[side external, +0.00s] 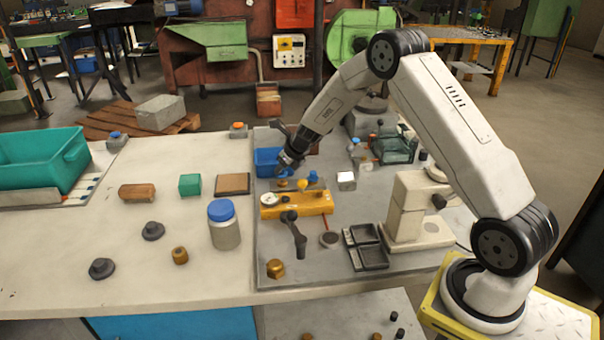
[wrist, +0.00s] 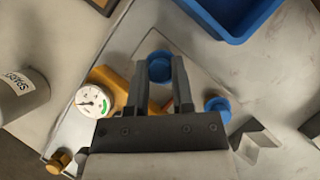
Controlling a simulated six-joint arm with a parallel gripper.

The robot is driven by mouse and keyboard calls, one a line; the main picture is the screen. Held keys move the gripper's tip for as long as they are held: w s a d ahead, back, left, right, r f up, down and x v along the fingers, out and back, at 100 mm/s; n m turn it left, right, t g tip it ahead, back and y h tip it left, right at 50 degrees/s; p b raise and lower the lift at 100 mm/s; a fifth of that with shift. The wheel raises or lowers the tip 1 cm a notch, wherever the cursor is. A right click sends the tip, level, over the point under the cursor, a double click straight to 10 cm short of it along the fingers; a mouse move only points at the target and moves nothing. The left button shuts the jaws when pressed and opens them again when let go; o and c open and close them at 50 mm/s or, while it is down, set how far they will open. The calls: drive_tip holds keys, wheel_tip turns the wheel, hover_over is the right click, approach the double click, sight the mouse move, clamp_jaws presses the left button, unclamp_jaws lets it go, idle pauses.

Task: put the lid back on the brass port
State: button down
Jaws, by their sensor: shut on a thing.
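My gripper (wrist: 160,66) is shut on a round blue lid (wrist: 160,64), which shows between the fingertips in the wrist view. In the side view my gripper (side external: 287,166) points down over the back left of the yellow-brass block (side external: 318,202). Small brass-coloured fittings (side external: 302,184) stand by the block's back edge, close under my gripper. I cannot tell which is the port, or whether the lid touches it. In the wrist view the block (wrist: 112,82) lies left of and partly behind my fingers, with a white gauge (wrist: 92,100) on it.
A second blue cap (wrist: 217,104) stands right of my fingers. A blue bin (wrist: 236,32) is near the top right of the wrist view. A grey jar with a blue top (side external: 224,232) stands left of the grey plate.

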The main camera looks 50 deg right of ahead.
drive_tip(key=shift+f, duration=1)
drive_tip(key=shift+f, duration=0.15)
idle(1.6)
unclamp_jaws()
idle(0.5)
drive_tip(key=shift+r, duration=0.2)
drive_tip(key=shift+r, duration=3.3)
